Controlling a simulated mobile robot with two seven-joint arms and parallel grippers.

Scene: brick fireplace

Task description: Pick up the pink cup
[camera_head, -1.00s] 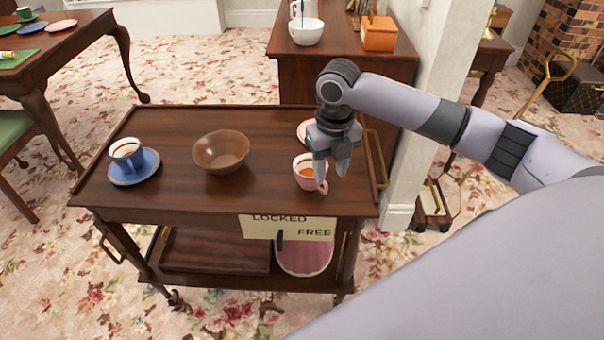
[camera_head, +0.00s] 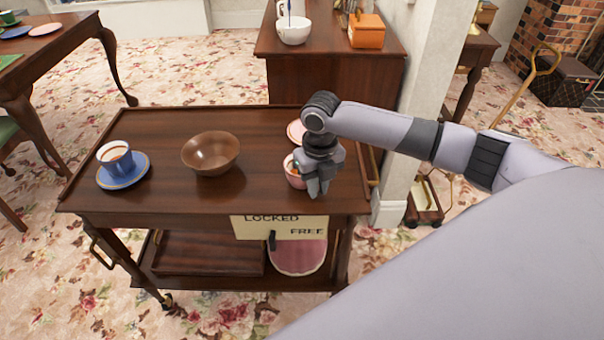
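The pink cup (camera_head: 294,180) stands on the top of the wooden trolley (camera_head: 225,194), near its right end. My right gripper (camera_head: 319,192) points down at the cup's right side, over where its handle was seen, and hides part of the cup. The fingertips look close together, but I cannot tell whether they grip the handle or are around it. My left gripper is not in view.
A brown bowl (camera_head: 211,154) and a blue cup (camera_head: 115,158) on a blue saucer (camera_head: 136,176) stand left of the pink cup. A pink saucer (camera_head: 295,131) lies behind it, partly hidden. A "LOCKED/FREE" sign (camera_head: 262,228) is on the trolley's front.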

